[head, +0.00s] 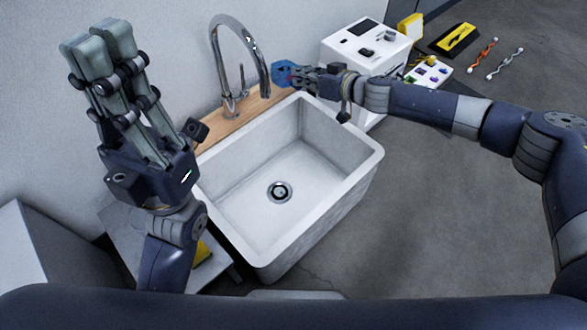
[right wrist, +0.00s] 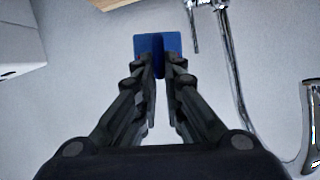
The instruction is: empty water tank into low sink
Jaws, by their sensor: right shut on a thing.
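The blue water tank (head: 286,72) is held up beside the faucet, above the far right corner of the low sink (head: 318,150). My right gripper (head: 296,76) is shut on it. In the right wrist view, the tank (right wrist: 172,42) sits between the fingertips (right wrist: 160,66), which cover part of it. Whether it contains water cannot be seen. The white sink basin is empty, with a round drain (head: 279,192) in its floor. My left gripper (head: 101,42) is raised at the left, fingers up and close together, with nothing between them.
A chrome faucet (head: 240,60) rises from the wooden ledge (head: 208,134) behind the sink, close to the tank. A white machine (head: 350,48) stands right of it. A yellow case (head: 455,38) and twisted tools lie farther right. The grey floor right of the sink is clear.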

